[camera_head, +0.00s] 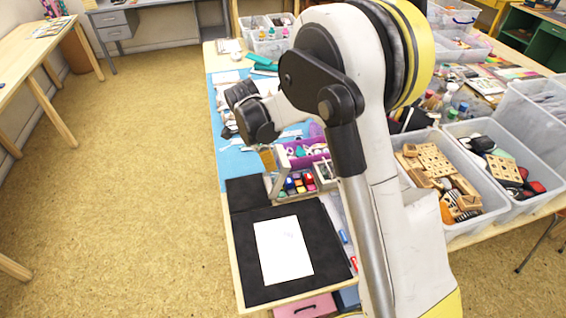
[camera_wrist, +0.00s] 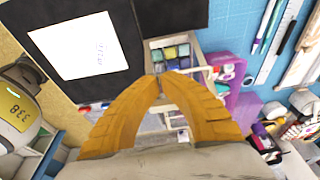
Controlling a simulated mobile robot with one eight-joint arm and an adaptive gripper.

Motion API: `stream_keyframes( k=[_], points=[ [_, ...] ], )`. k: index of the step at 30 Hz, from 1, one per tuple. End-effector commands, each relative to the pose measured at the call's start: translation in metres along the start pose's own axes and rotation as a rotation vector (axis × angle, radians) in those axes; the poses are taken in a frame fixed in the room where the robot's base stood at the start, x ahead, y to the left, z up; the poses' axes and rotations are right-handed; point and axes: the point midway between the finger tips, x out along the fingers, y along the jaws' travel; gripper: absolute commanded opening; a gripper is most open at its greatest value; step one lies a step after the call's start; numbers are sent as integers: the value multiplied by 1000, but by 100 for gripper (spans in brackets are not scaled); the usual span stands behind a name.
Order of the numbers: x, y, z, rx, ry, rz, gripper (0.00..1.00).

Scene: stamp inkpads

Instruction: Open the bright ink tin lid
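Several small coloured ink pads (camera_head: 298,183) sit in a compartment of a pale box beside the black mat. They also show in the wrist view (camera_wrist: 171,52), just past my fingertips. I cannot tell which piece is the bright ink tin or its lid. My gripper (camera_wrist: 160,82) has two orange-yellow fingers whose tips meet or nearly meet, with nothing seen between them. The tips overlap the near edge of the coloured pads' compartment in the wrist view; contact is not clear. In the head view my arm hides part of this area.
A white sheet (camera_head: 283,249) lies on the black mat (camera_head: 325,265). A purple organiser (camera_wrist: 243,112) stands beside the pads. A clear bin (camera_head: 462,228) with wooden stamp blocks is at the right. Pens and rulers lie on the blue mat (camera_wrist: 232,30).

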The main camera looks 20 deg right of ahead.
Motion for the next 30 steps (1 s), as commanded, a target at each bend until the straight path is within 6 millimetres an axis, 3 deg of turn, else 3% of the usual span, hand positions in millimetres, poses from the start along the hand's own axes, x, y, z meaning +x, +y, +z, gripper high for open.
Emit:
stream_keyframes(
  k=[6,9,30],
  points=[
    [-2,0,29,-2,0,0,0],
    [-2,0,34,0,1,1,0],
    [-2,0,34,1,0,0,0]
  ],
)
